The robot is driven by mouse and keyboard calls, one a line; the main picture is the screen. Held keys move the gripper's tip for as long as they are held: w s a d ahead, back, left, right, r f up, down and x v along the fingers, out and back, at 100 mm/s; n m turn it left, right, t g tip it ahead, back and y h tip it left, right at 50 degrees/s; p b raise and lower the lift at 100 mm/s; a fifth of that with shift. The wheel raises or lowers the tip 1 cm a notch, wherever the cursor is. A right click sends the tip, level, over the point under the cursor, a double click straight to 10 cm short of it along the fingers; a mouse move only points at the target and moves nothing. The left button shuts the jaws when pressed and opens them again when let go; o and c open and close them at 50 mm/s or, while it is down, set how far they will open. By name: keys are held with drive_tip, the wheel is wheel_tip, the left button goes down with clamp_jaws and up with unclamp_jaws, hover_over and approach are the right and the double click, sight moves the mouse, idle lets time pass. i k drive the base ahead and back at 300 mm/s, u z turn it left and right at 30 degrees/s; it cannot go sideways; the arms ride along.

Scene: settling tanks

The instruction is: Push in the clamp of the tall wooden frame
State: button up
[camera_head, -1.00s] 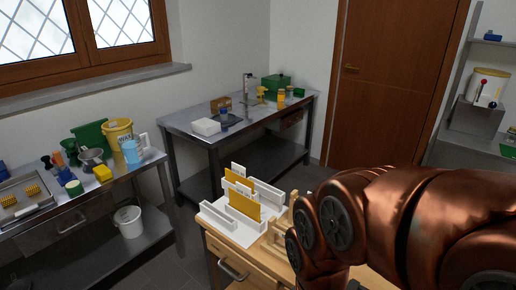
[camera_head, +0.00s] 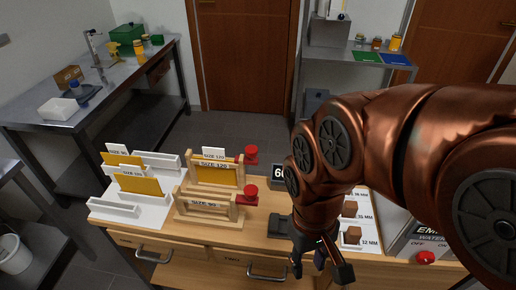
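Two wooden frames stand on the wooden bench, one behind the other. The rear, taller-looking frame (camera_head: 190,172) holds a yellow sheet (camera_head: 215,175) and carries a size label. Its red clamp knob (camera_head: 251,155) sticks out at the upper right. The front, lower frame (camera_head: 208,214) shows no yellow sheet of its own and has its own red knob (camera_head: 250,195) at the right. I cannot tell how far in either clamp sits. My gripper (camera_head: 320,268) points down near the bench's front edge, right of both frames and apart from them. Its fingers are spread and look empty.
A white rack (camera_head: 113,208) with yellow sheets stands left of the frames. A dark display (camera_head: 279,174) and a dark block (camera_head: 281,227) lie between the frames and my arm. Brown blocks (camera_head: 352,235) on white cards and a red button (camera_head: 425,257) are at the right.

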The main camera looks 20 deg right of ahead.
sight(250, 150)
drive_tip(key=u, duration=2.1)
drive_tip(key=k, duration=0.4)
drive_tip(key=z, duration=1.05)
